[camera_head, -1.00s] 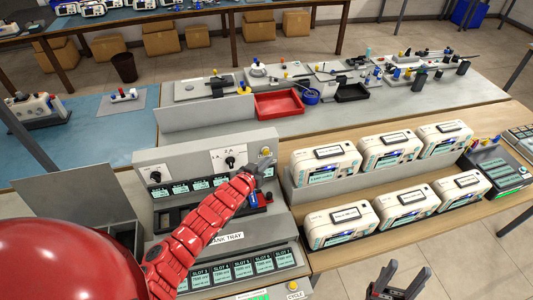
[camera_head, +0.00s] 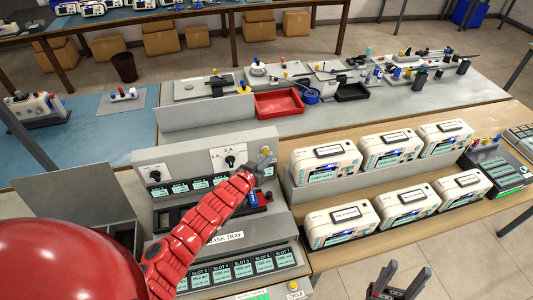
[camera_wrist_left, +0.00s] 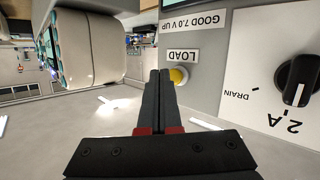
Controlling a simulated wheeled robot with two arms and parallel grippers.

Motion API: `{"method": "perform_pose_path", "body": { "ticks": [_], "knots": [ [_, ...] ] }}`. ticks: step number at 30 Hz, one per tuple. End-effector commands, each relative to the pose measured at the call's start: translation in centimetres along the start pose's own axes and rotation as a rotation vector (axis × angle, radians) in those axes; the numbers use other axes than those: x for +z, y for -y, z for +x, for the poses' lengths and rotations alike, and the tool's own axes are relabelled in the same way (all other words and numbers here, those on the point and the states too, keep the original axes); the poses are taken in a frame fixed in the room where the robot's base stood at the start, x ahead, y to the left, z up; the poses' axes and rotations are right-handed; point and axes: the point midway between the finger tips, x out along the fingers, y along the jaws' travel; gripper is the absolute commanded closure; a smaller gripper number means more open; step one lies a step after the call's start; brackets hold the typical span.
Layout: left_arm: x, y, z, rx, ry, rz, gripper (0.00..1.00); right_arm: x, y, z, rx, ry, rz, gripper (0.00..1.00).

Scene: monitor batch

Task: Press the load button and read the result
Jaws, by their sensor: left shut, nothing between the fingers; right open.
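The yellow load button (camera_head: 266,150) sits at the upper right of the grey test panel (camera_head: 185,153). In the left wrist view the button (camera_wrist_left: 178,76) is beside the "LOAD" label (camera_wrist_left: 182,56). My left gripper (camera_head: 262,168) is shut and empty, just below the button in the head view. In the wrist view its fingertips (camera_wrist_left: 160,72) overlap the button's edge; whether they touch it I cannot tell. A black dial (camera_wrist_left: 297,80) points near "2 A". The panel's small displays (camera_head: 190,187) are too small to read and partly hidden by my arm. My right gripper (camera_head: 398,272) is open and empty at the bottom.
Several white monitors (camera_head: 340,222) stand in two rows right of the panel. A bank tray (camera_head: 225,236) and a row of slot displays (camera_head: 240,270) lie below my left arm. A red tray (camera_head: 278,104) is behind the panel.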

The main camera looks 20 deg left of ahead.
Motion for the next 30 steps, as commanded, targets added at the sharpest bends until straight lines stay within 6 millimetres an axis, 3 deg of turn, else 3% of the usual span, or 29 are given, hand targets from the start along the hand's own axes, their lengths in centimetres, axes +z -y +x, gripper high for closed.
{"method": "perform_pose_path", "body": {
  "ticks": [30],
  "knots": [
    [-0.13, 0.31, 0.31, 0.0, 0.0, 0.001, 1.0, 0.13, 0.04, -0.77, 0.0, 0.0, 0.0, 0.45]
  ]
}}
